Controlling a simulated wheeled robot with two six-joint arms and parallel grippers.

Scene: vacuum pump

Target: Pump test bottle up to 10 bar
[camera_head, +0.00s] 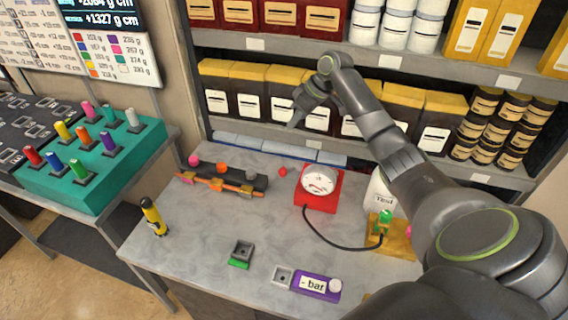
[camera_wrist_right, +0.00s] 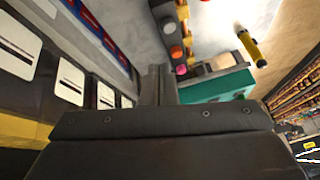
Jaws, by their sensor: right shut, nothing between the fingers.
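A red gauge box (camera_head: 331,198) with a round white dial (camera_head: 318,180) stands on the grey table; its reading is too small to tell. A black hose (camera_head: 330,240) runs from it to a yellow block (camera_head: 397,243) with a green knob (camera_head: 385,217). The white test bottle (camera_head: 378,194) stands behind that block, partly hidden by my right arm. A purple block (camera_head: 316,286) marked "- bar" lies at the table's front. My right gripper (camera_head: 293,123) is shut and empty, raised in front of the shelf, above the table's back. The wrist view shows its fingers (camera_wrist_right: 158,85) together. My left gripper is out of view.
A dark rack (camera_head: 235,179) with coloured knobs and an orange bar lies at the back left. A yellow-black cylinder (camera_head: 154,217) stands at the left edge. Shelves (camera_head: 265,131) with boxes and jars bound the back. Table centre is clear.

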